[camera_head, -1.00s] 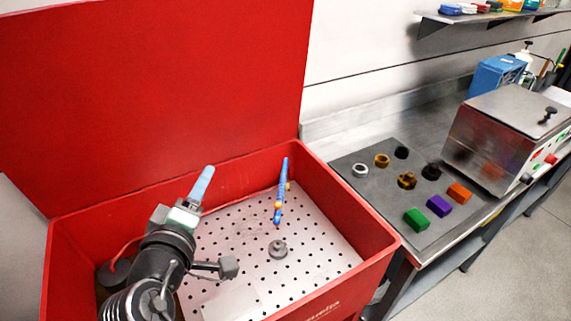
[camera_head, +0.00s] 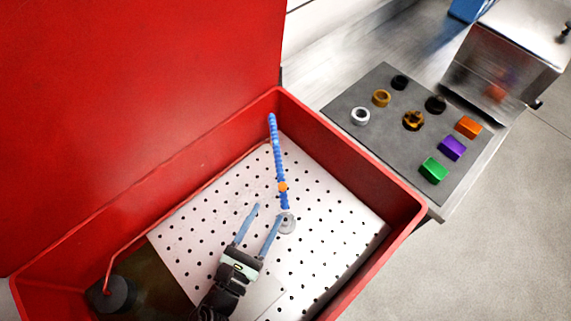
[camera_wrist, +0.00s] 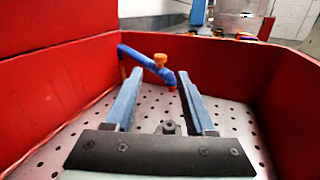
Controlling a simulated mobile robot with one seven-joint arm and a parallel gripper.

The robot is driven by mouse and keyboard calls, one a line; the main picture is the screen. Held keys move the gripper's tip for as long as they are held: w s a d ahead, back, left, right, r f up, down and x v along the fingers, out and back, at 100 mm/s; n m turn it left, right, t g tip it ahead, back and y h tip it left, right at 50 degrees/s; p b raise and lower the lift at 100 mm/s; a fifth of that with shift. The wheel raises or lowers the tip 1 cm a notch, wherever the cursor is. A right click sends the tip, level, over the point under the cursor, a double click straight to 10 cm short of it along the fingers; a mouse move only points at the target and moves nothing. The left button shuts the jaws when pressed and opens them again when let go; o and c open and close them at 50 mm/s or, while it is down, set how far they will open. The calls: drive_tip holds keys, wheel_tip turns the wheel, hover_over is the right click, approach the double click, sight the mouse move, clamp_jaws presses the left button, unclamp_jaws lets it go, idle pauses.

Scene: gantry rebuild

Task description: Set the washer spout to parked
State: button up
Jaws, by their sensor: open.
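The washer spout (camera_head: 278,155) is a blue segmented hose with an orange piece (camera_head: 282,187), at the back of the red washer basin (camera_head: 405,195). In the wrist view the spout (camera_wrist: 141,56) runs from upper left down to the right, with an orange knob (camera_wrist: 160,60) on top. My gripper (camera_head: 268,211) is open and empty, low over the perforated plate (camera_head: 340,245). Its two blue fingers point toward the spout's lower end, and the spout shows beyond them in the wrist view. I cannot tell whether the right finger touches the spout.
A grey round fitting (camera_head: 287,223) sits on the plate by the right fingertip. The red lid (camera_head: 140,110) stands open behind the basin. A mat (camera_head: 350,95) with rings and coloured blocks lies on the bench to the right. The plate's right part is clear.

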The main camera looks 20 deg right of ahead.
sight(284, 183)
drive_tip(key=b+x, duration=0.2)
drive_tip(key=x, duration=1)
drive_tip(key=shift+b, duration=0.4)
clamp_jaws()
idle(0.7)
